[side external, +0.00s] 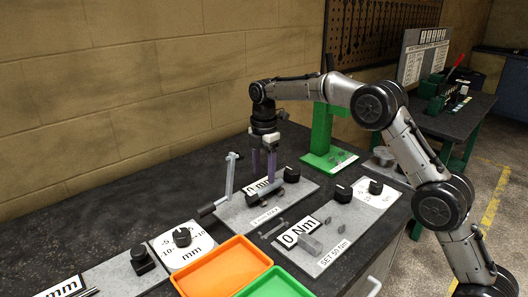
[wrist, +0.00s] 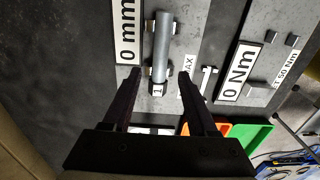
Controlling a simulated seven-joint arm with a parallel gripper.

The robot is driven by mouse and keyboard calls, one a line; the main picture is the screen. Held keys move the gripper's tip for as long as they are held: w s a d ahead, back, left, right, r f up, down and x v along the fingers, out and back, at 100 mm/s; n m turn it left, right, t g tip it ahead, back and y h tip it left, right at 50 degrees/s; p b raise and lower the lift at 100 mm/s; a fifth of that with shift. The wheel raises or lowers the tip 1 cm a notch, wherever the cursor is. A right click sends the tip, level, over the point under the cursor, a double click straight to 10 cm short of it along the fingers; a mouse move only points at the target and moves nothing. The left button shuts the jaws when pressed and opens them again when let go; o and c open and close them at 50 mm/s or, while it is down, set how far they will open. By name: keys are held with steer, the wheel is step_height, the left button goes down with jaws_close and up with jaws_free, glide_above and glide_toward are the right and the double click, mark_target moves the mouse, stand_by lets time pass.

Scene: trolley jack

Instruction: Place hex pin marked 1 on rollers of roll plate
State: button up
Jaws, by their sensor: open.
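In the wrist view a grey cylindrical bar, which looks like the hex pin (wrist: 162,48), lies lengthwise beside the "0 mm" display. A "1" label (wrist: 157,88) shows at its near end. Small blocks show along its sides; I cannot tell whether these are the rollers. My gripper (wrist: 159,74) is open, with one finger on each side of the bar's near part and a gap on both sides. In the side external view my gripper (side external: 263,176) points down above the grey plate (side external: 235,213) with the "0 mm" display; the pin is not clear there.
A crank handle (side external: 229,180) stands left of my gripper. The "0 Nm" plate (side external: 325,255) lies to the right. Orange (side external: 222,268) and green (side external: 277,284) trays sit in front. A green post (side external: 319,130) stands behind.

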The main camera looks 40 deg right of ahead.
mark_target(264, 187)
step_height(264, 187, up, 7)
stand_by(0.3)
steer(key=s+r+m+t, duration=0.2)
steer(key=s+r+m, duration=0.3)
steer(key=s, duration=0.5)
steer(key=s+r+m+t, duration=0.1)
steer(key=s+r+m, duration=0.3)
steer(key=s, duration=0.6)
steer(key=s+f+m+t, duration=0.1)
steer(key=s+f+m, duration=0.3)
steer(key=s, duration=0.5)
steer(key=s+f+m+t, duration=0.1)
steer(key=s+f+m, duration=0.3)
steer(key=s, duration=0.5)
steer(key=shift+s+a+f+m+t, duration=0.15)
steer(key=shift+s+f+m+t, duration=0.15)
steer(key=shift+f+m, duration=0.15)
steer(key=shift+r, duration=0.1)
